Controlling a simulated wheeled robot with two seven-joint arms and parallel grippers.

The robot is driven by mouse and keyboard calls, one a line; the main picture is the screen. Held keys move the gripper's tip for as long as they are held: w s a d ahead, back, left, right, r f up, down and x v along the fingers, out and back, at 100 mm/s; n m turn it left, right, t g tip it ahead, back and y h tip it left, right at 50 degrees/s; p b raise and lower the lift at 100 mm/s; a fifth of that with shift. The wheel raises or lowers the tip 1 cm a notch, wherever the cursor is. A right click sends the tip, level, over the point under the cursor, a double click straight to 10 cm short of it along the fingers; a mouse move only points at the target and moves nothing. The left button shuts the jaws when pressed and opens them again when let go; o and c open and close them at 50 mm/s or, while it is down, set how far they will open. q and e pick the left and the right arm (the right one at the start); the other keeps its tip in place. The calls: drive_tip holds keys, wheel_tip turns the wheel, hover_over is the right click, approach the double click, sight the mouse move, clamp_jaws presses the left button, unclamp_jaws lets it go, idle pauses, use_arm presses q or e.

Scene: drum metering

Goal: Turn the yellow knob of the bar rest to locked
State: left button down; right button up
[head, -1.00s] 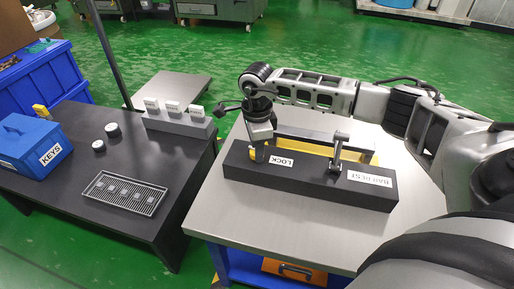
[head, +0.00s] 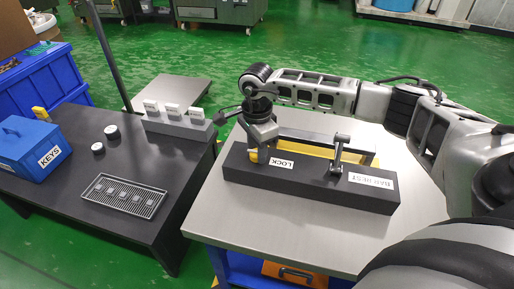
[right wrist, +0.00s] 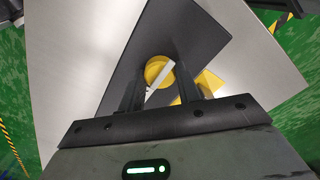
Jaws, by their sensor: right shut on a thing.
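The bar rest (head: 310,183) is a long black block with a LOCK label (head: 280,163) and a BAR REST label, lying on the right table. Its yellow knob (right wrist: 157,68) is round with a white stripe, seen slanted in the right wrist view. In the head view the knob is mostly hidden by my right gripper (head: 257,150), with a bit of yellow showing below it. My right gripper is over the left end of the block, its fingers on either side of the knob, shut on it. My left gripper is not in view.
A small upright bracket (head: 338,155) stands on the block, and a yellow-sided piece lies behind it. The metal tabletop (head: 280,223) is clear in front. On the dark left table (head: 80,215) are a blue KEYS box (head: 32,150), a grated tray (head: 125,196) and a grey holder (head: 178,126).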

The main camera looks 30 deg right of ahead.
drive_tip(key=o, duration=1)
drive_tip(key=shift+c, duration=0.2)
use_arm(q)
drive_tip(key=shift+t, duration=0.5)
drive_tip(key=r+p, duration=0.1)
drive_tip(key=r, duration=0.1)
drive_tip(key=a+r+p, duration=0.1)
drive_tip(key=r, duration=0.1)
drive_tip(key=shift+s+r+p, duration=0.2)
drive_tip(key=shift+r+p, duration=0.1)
use_arm(e)
wheel_tip(320, 180, up, 16)
